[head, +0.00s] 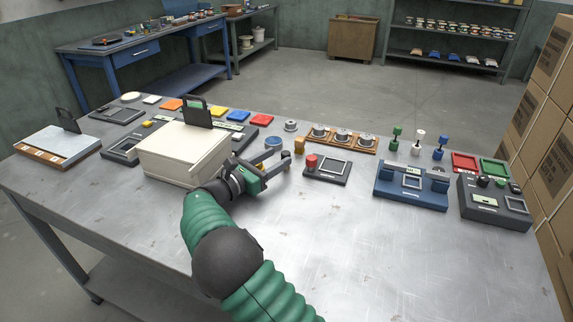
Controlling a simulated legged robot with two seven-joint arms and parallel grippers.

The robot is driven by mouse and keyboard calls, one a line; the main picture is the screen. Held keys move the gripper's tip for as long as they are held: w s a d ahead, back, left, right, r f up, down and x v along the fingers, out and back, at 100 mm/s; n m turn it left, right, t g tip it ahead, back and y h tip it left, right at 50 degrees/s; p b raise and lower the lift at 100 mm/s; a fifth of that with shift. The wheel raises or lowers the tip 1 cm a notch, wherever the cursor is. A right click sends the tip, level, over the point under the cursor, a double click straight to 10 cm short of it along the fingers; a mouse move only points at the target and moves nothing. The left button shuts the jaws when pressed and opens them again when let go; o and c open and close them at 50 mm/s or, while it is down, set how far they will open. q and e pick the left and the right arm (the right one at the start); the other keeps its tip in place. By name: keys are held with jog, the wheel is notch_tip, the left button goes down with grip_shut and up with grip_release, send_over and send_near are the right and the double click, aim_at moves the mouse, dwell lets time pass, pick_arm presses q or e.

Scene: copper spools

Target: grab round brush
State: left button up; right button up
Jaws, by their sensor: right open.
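My right gripper (284,164) is low over the table, just right of the cream box, with its fingers apart and nothing visible between them. A small round blue item (273,142) lies just beyond its upper finger; I cannot tell whether it is a round brush. A small amber item (299,146) stands to the right of the fingertips. Upright green (396,138), white (420,139) and blue (440,147) pieces stand further right; they are too small to identify as brushes. My left gripper is not in view.
The cream box (180,160) is close to the right arm's left side. A dark tray with a red knob (327,168), a wooden rack of spools (342,147) and a blue fixture (411,188) stand to the right. The metal table's front right (400,265) is clear.

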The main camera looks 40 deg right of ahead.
aim_at(282, 156)
jog(key=d+b, duration=0.1)
jog(key=d, duration=0.2)
jog(key=shift+s, duration=0.1)
jog(key=shift+d, duration=0.5)
jog(key=shift+d+f, duration=0.1)
jog(key=c, duration=0.4)
jog(key=shift+a, duration=0.25)
grip_shut()
